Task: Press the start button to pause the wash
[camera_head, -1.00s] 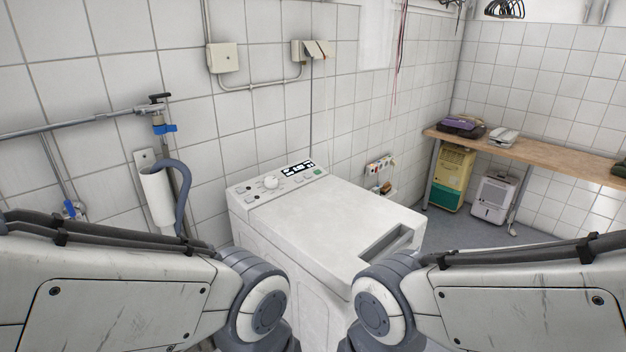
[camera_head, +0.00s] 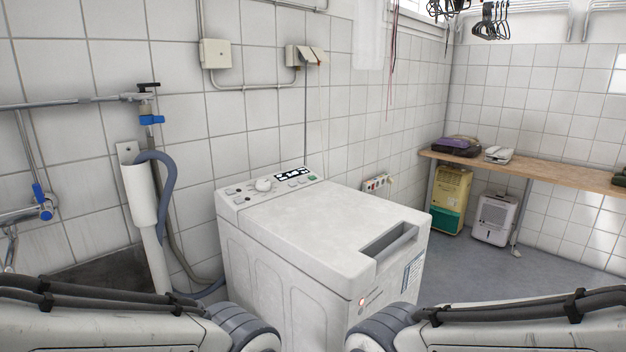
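The white top-loading washing machine (camera_head: 320,230) stands in the middle, against the tiled wall. Its control panel (camera_head: 268,186) runs along the back of its top, with a round white dial (camera_head: 263,184), a dark display (camera_head: 292,173) and several small buttons. A small green button (camera_head: 312,177) sits at the panel's right end; its label is too small to read. A small reddish light (camera_head: 362,301) shows low on the machine's front. Parts of both my arms show at the bottom, but neither gripper is in view.
A grey hose (camera_head: 168,185) and a white pipe (camera_head: 140,195) stand left of the machine. At the right, a wooden shelf (camera_head: 540,168) holds a purple item and a phone-like device. A white dehumidifier-like unit (camera_head: 494,218) stands below it. The floor (camera_head: 475,262) right of the machine is clear.

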